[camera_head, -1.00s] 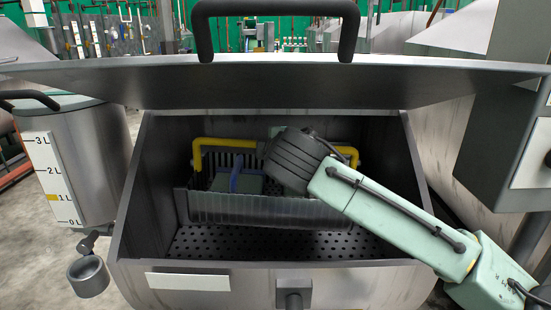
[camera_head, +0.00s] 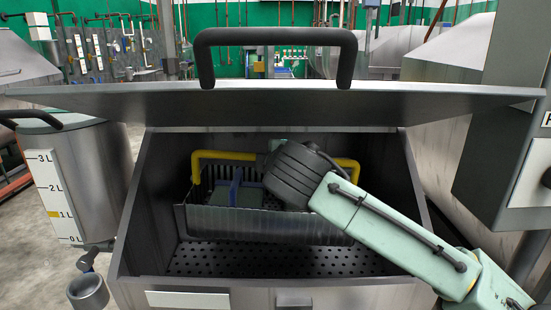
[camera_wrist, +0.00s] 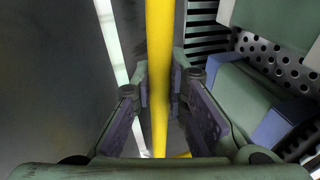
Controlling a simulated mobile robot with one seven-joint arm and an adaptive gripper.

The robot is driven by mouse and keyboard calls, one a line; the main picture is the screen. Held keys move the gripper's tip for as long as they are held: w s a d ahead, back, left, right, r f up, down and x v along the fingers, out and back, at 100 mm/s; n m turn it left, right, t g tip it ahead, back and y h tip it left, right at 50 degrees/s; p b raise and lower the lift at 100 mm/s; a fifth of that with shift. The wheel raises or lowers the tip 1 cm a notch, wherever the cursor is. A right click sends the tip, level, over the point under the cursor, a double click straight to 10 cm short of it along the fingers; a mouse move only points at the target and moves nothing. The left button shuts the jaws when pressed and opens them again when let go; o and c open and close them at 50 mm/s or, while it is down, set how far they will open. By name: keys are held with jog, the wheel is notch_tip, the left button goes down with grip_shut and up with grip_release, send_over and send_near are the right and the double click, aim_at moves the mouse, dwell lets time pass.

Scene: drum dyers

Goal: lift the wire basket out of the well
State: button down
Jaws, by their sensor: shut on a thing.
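The wire basket (camera_head: 260,223), dark with a ribbed front, is inside the open metal well (camera_head: 150,205). Its yellow handle (camera_head: 225,154) stands up along the back and sides. In the wrist view the yellow bar (camera_wrist: 159,50) runs between the two fingers of my gripper (camera_wrist: 160,98), which is shut on it. In the head view my dark wrist hides the fingers and the handle's middle. Green and blue items (camera_head: 238,194) sit in the basket. Whether the basket's underside is clear of the perforated floor (camera_head: 240,262) I cannot tell.
The raised lid (camera_head: 275,103) with a black handle stands above the well's back. A metal vessel with a litre scale (camera_head: 60,200) stands at the left, a grey cabinet (camera_head: 505,150) at the right.

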jog(key=shift+r+p, duration=0.4)
jog(key=shift+r, duration=0.35)
jog(key=shift+s, duration=0.1)
jog(key=s+b, duration=0.8)
jog(key=s, duration=2.1)
jog(key=shift+s+b, duration=0.4)
dwell(1.0)
jog(key=shift+f, duration=0.1)
